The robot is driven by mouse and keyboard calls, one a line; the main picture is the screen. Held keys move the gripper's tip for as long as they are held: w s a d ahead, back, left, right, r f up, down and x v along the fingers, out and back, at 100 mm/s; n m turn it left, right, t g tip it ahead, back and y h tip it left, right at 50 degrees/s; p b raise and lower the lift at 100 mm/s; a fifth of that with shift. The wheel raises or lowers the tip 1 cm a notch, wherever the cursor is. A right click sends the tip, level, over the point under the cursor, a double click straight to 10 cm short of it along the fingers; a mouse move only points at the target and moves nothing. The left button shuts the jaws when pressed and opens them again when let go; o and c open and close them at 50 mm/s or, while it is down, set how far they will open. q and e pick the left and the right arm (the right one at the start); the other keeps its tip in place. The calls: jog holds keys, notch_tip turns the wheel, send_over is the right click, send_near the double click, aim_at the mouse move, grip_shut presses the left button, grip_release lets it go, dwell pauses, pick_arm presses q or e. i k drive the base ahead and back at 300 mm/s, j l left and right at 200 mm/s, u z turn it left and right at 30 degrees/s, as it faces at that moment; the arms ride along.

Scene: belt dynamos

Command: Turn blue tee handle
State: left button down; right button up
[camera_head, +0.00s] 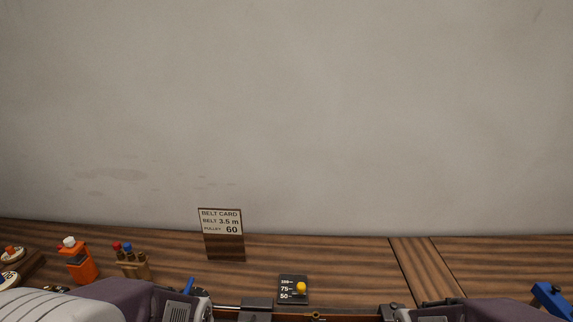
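A thick blue piece (551,299) shows at the lower right edge, tilted and cut off by the frame; I cannot tell if it is the tee handle. A thin blue bar (189,286) stands up beside the end of my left arm, its lower part hidden. My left arm's purple and grey end (178,304) enters at the bottom left, and my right arm's end (428,312) at the bottom right. No fingertips are visible on either. Neither hand is seen holding anything.
An orange bottle (78,262) and a small tool rack (132,265) stand left.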

aim_at(189, 285)
jog(key=u, duration=1.15)
